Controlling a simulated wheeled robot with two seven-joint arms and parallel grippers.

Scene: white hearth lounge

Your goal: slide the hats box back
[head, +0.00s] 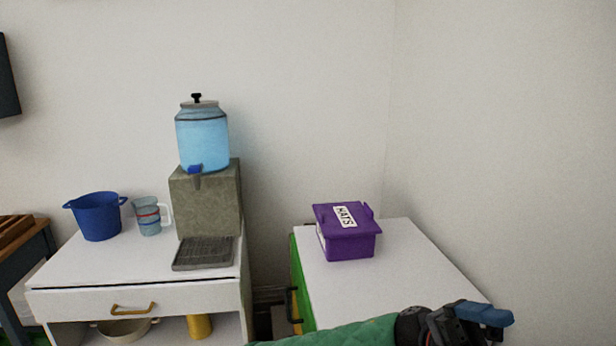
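The hats box (352,243) is purple with a lid and a white HATS label. It sits upright on the white top of a green-sided cabinet (335,290), towards its back and near the wall, with bare top in front of it. My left gripper (485,314), dark with a blue finger, is at the bottom right, in front of and to the right of the box and apart from it. Its arm comes in from the left along the bottom edge. Whether its fingers are apart cannot be made out. My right gripper is not in view.
A white drawer table (70,270) on the left holds a blue bucket (97,217), a measuring jug (148,216) and a water dispenser (202,138) on a stone block, with a drip tray (204,254). Walls stand behind and to the right.

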